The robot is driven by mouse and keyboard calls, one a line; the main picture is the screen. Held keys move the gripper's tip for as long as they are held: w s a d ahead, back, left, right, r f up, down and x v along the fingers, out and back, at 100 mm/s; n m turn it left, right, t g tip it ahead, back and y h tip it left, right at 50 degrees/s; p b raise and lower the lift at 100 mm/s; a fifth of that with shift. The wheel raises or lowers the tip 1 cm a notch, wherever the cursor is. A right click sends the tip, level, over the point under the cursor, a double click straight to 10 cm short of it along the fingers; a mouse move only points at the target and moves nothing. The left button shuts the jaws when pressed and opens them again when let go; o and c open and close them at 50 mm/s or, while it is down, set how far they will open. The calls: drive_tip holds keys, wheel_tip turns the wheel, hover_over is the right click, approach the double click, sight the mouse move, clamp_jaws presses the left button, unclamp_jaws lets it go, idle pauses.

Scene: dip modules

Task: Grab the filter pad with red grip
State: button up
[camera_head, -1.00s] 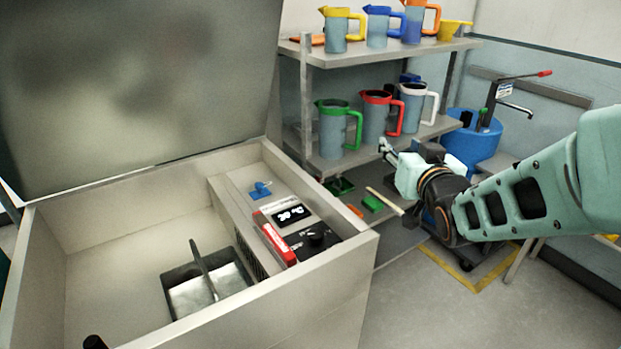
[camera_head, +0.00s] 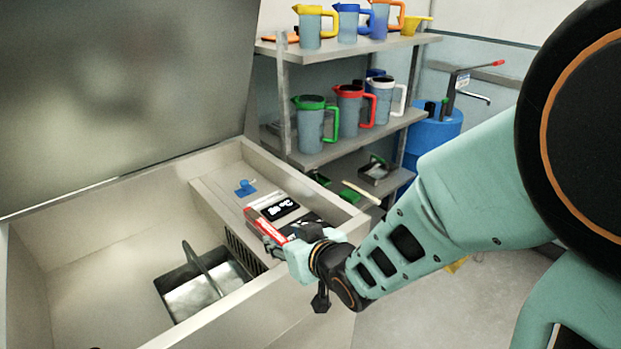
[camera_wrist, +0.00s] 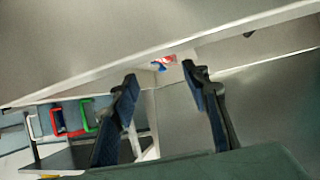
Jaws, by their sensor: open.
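A red, bar-shaped piece (camera_head: 262,225) lies along the front of the control panel in the open machine's side ledge; I take it to be the filter pad's red grip, though no pad is clearly visible. My gripper (camera_head: 274,244) appears over or near its right end in the head view and partly hides it; I cannot tell whether they touch. In the wrist view my gripper (camera_wrist: 160,72) is open, its two dark fingers wide apart with nothing held. A small red patch (camera_wrist: 168,59) shows far beyond the fingertips, between them.
A blue knob (camera_head: 245,188) and a dark display (camera_head: 279,210) sit on the ledge. A metal tray with a handle (camera_head: 192,297) stands in the basin. The raised lid (camera_head: 120,100) is at left. Shelves with several jugs (camera_head: 310,124) stand behind.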

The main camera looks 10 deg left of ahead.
sight(269, 228)
drive_tip(key=shift+w+a+f+p, duration=0.35)
drive_tip(key=shift+w+p, duration=0.2)
drive_tip(key=shift+p, duration=0.45)
drive_tip(key=x, duration=0.2)
drive_tip(key=shift+w+a+f+b, duration=0.2)
drive_tip(key=shift+w+b, duration=0.05)
drive_tip(key=shift+b, duration=0.05)
drive_tip(key=shift+r+x, duration=0.1)
drive_tip(key=shift+x, duration=1.25)
drive_tip(key=shift+r+x, duration=0.15)
drive_tip(key=shift+x, duration=1.2)
drive_tip(key=shift+w+a, duration=0.1)
drive_tip(key=shift+a, duration=0.05)
drive_tip(key=shift+c, duration=0.7)
clamp_jaws()
